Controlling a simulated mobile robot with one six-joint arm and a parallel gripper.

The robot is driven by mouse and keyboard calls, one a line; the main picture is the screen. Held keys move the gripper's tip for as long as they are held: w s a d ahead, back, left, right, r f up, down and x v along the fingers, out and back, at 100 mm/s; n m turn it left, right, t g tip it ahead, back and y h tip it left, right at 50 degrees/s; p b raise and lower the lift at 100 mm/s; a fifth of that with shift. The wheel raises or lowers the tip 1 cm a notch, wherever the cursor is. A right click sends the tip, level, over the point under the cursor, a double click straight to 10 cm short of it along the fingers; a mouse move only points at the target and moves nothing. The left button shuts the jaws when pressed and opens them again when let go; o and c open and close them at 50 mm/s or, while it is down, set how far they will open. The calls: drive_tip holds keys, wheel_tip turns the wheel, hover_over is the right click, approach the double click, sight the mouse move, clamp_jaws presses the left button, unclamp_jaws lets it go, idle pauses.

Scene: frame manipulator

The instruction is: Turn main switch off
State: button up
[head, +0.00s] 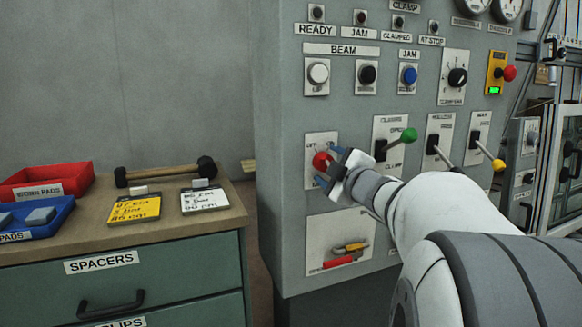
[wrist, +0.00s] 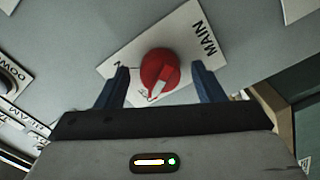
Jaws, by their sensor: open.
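The main switch is a red rotary knob (head: 321,161) on a white plate on the grey control panel. In the wrist view the knob (wrist: 160,68) sits on its plate marked MAIN (wrist: 205,38), and its white pointer mark faces down and slightly left. My gripper (head: 329,168) is open, with one blue finger on each side of the knob. In the wrist view my gripper (wrist: 160,70) shows gaps between both fingers and the knob. The plate's other lettering is partly hidden by my fingers.
Right of the knob are levers with green (head: 409,135) and yellow (head: 498,165) ends. A padlock and red tag (head: 345,255) sit on a plate below. A red emergency button (head: 509,73) is upper right. A drawer bench (head: 150,262) stands left.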

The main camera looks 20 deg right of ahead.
drive_tip(key=s+p, duration=0.2)
drive_tip(key=s, duration=0.6)
drive_tip(key=shift+d, duration=0.15)
drive_tip(key=shift+w, duration=0.1)
